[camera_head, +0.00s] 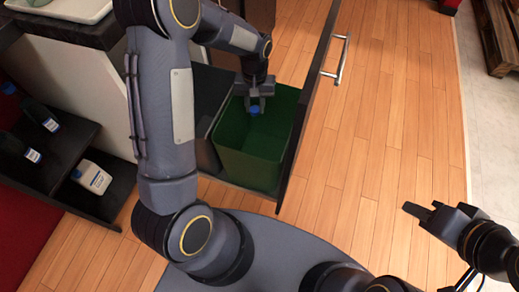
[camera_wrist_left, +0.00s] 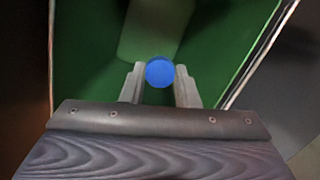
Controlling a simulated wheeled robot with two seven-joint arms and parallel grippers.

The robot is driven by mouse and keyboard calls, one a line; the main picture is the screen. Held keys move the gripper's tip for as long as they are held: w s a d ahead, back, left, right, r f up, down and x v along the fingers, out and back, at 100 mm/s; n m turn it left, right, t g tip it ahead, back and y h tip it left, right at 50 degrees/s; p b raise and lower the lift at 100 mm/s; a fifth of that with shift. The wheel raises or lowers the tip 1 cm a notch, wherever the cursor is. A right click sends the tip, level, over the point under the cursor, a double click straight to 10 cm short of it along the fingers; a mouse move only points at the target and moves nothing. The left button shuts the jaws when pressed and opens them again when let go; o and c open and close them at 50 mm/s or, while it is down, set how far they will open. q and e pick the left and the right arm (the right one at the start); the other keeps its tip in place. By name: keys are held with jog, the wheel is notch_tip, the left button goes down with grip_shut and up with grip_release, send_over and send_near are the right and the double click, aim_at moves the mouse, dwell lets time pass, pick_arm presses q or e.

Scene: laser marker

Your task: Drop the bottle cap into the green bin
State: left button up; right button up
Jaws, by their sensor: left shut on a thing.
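The blue bottle cap (camera_head: 254,110) is held between the fingers of my left gripper (camera_head: 255,102), over the opening of the green bin (camera_head: 252,167). In the left wrist view the cap (camera_wrist_left: 160,72) sits at the tips of the left gripper's fingers (camera_wrist_left: 160,84), with the green inside of the bin (camera_wrist_left: 90,50) around and below it. The bin stands in a pulled-out drawer. My right gripper (camera_head: 430,213) is at the lower right, over the floor and far from the bin; its finger gap is not clear.
The drawer front (camera_head: 310,95) with a metal handle (camera_head: 342,60) stands right of the bin. Dark shelves at the left hold bottles and a white container (camera_head: 91,177). A counter (camera_head: 75,30) is at upper left. Wooden floor (camera_head: 390,130) is free at the right.

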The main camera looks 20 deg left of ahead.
pick_arm(q)
jog(key=shift+f, duration=0.5)
jog(key=o, duration=1)
jog(key=shift+r, duration=0.1)
jog(key=r, duration=0.2)
jog(key=r+p, duration=0.1)
jog(key=r, duration=0.1)
jog(key=r+p, duration=0.1)
jog(key=r, duration=0.2)
jog(key=shift+w+a, duration=0.15)
jog(key=shift+w, duration=0.25)
jog(key=shift+r, duration=0.35)
